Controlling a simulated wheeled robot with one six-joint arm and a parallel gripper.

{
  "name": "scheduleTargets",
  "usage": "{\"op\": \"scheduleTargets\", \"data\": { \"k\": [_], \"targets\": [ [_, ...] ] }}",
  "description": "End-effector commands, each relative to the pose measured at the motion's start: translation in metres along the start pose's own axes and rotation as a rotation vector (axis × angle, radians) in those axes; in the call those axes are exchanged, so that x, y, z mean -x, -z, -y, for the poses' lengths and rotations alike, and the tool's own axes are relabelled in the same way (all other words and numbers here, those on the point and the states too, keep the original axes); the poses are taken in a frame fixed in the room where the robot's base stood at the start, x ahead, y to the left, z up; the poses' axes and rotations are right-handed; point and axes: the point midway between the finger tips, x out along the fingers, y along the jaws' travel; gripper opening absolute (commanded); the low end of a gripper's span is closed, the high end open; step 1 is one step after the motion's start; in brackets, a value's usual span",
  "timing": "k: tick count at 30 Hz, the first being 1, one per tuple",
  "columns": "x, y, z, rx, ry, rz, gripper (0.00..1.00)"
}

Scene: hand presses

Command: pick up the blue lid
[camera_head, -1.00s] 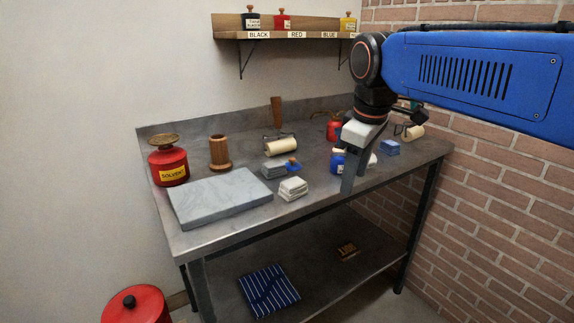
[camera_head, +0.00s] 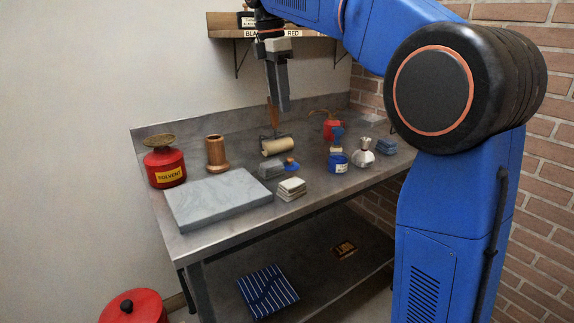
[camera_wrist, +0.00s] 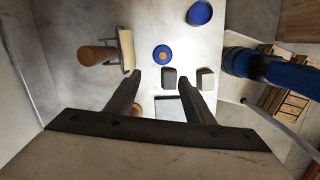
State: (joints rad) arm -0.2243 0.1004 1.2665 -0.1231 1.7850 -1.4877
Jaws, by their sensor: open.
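The blue lid (camera_head: 292,167) lies on the metal bench near its middle, close beside a grey block (camera_head: 271,170). In the wrist view the lid (camera_wrist: 155,54) is a small blue disc with a tan knob, ahead of my fingertips. My gripper (camera_head: 279,108) hangs with fingers pointing down, above the back of the bench and well above the lid. In the wrist view the two fingers of my gripper (camera_wrist: 171,78) are spread apart with nothing held between them. The blue tin (camera_head: 338,167) stands to the right of the lid.
A roller (camera_head: 278,147) lies behind the lid, and a stack of white pads (camera_head: 291,188) is in front. A grey slab (camera_head: 215,198), a red solvent can (camera_head: 165,168) and a wooden cylinder (camera_head: 217,153) are left. A wall shelf (camera_head: 222,33) is behind my gripper.

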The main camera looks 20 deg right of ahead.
Motion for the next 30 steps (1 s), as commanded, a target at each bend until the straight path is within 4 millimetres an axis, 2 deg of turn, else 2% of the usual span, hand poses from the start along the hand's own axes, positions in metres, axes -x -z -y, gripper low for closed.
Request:
{"op": "scheduleTargets", "data": {
  "k": [5, 15, 21, 30],
  "targets": [
    [-0.019, 0.0, 0.0, 0.005, 0.004, 0.001, 0.48],
    [-0.08, 0.0, 0.001, 0.003, 0.004, 0.0, 0.48],
    [-0.109, 0.0, 0.001, 0.003, 0.003, 0.0, 0.48],
    [-0.128, -0.002, 0.003, 0.002, 0.002, 0.0, 0.48]
  ]
}}
